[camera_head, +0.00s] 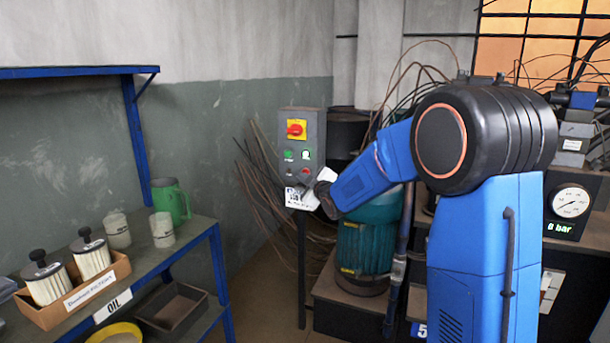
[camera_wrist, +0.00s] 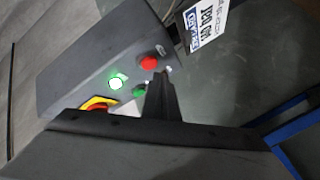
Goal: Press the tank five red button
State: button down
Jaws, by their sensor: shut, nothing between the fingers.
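In the wrist view the red button (camera_wrist: 149,62) is in plain sight. Beside it are a green button (camera_wrist: 139,92) and a bright lit green lamp (camera_wrist: 117,82). My gripper (camera_wrist: 163,76) is shut and empty, its tip just to the lower right of the red button in that view; I cannot tell whether it touches the panel. In the head view my gripper (camera_head: 314,186) is at the lower right of the box, partly hiding it.
A white label (camera_wrist: 207,20) hangs at the panel's lower edge. A blue shelf (camera_head: 175,262) with filters and a green mug (camera_head: 171,200) stands left. A teal motor (camera_head: 362,250) is behind my arm. A gauge (camera_head: 570,201) above "0 bar" is at right.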

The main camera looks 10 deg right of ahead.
jog(key=shift+w, duration=0.1)
dwell(0.7)
jog(key=shift+w+d, duration=0.25)
jog(key=shift+w+d, duration=0.25)
jog(key=shift+w, duration=0.1)
dwell(1.1)
dwell(0.3)
jog(key=shift+s+a, duration=0.5)
jog(key=shift+s, duration=0.2)
jog(key=shift+s, duration=0.1)
jog(key=s+a, duration=0.1)
jog(key=s, duration=0.1)
jog(key=s+a, duration=0.2)
dwell(0.4)
dwell(0.5)
